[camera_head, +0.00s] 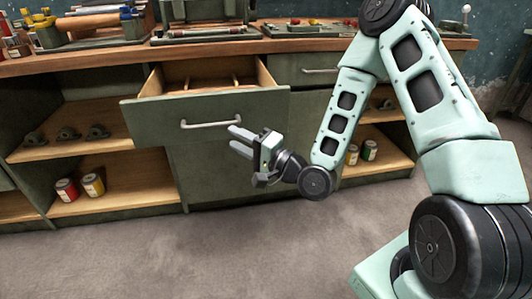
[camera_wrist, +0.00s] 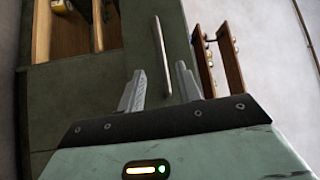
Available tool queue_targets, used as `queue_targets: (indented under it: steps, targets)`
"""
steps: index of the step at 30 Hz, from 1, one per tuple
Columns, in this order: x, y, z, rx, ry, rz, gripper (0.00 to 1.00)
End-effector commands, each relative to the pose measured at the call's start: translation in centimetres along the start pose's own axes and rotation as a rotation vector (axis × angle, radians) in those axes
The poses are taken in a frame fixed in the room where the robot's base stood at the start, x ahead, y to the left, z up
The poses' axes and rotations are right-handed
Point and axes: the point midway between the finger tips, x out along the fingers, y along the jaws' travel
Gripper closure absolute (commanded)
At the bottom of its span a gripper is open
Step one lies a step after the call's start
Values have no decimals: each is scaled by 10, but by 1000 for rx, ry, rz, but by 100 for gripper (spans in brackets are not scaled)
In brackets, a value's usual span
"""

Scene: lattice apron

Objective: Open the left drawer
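The left drawer (camera_head: 150,112) is a dark green drawer with a wooden inside, and it stands pulled out from the cabinet. Its pale bar handle (camera_head: 205,124) is on the drawer front. My gripper (camera_head: 234,138) is in front of the drawer, close to the right end of the handle. In the wrist view my gripper (camera_wrist: 160,82) has its two fingers apart with nothing gripped between them. The handle (camera_wrist: 161,58) shows there beyond and between the fingertips, and contact cannot be made out.
A second drawer (camera_head: 318,71) to the right is closed. Open shelves flank the middle, with red and yellow cans (camera_head: 92,184) lower left and more cans (camera_head: 369,150) at right. Tools and trays crowd the wooden worktop (camera_head: 100,58). The grey floor (camera_head: 200,250) in front is clear.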

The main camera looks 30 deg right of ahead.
Motion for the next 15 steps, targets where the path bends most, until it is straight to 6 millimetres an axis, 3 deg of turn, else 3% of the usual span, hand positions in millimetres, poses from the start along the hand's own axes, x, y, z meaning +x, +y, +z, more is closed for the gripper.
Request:
queue_targets:
  steps: [15]
  targets:
    - [-64,-4,-1,3,2,4,66]
